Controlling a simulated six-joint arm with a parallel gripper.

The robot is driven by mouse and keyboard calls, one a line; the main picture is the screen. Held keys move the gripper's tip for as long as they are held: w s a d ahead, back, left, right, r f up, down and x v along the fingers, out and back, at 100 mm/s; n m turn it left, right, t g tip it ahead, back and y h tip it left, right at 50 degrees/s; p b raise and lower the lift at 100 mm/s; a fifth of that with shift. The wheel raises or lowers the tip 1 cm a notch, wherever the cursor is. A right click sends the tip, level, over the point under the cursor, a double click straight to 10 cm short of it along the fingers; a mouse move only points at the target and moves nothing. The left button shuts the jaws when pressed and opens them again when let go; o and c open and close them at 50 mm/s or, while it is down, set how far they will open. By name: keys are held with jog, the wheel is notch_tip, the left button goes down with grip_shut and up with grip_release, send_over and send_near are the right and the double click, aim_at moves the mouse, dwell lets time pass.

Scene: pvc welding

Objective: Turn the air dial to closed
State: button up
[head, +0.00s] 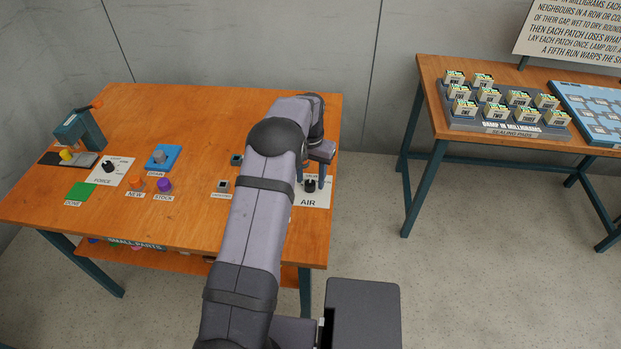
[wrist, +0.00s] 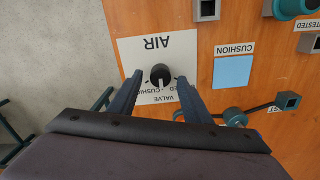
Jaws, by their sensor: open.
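The air dial (head: 310,186) is a black knob on a white plate marked AIR at the right edge of the wooden table. In the wrist view the dial (wrist: 160,74) appears upright between my two fingertips, with a pale mark on its near side. The plate (wrist: 130,48) carries upside-down lettering, including VALVE and CUSHION; part is hidden by the fingers. My gripper (wrist: 159,77) is open, with one finger on each side of the dial in the picture. I cannot tell whether the fingers touch it. In the head view my arm hides much of the area.
A blue cushion square (wrist: 233,71) and a dark-teal fitting (wrist: 234,116) lie to the right of the dial in the wrist view. A force dial (head: 108,166) and a teal press (head: 80,130) stand at the table's left. A second table (head: 430,75) with sealing pads stands apart at right.

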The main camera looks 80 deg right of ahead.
jog(key=shift+f, duration=0.8)
jog(key=shift+c, duration=0.2)
jog(key=c, duration=1)
jog(key=shift+n, duration=0.3)
jog(key=n, duration=0.5)
jog(key=shift+w+b, duration=0.1)
jog(key=shift+b, duration=0.3)
jog(key=n, duration=0.6)
jog(key=shift+w+r, duration=0.1)
jog(key=shift+n, duration=0.3)
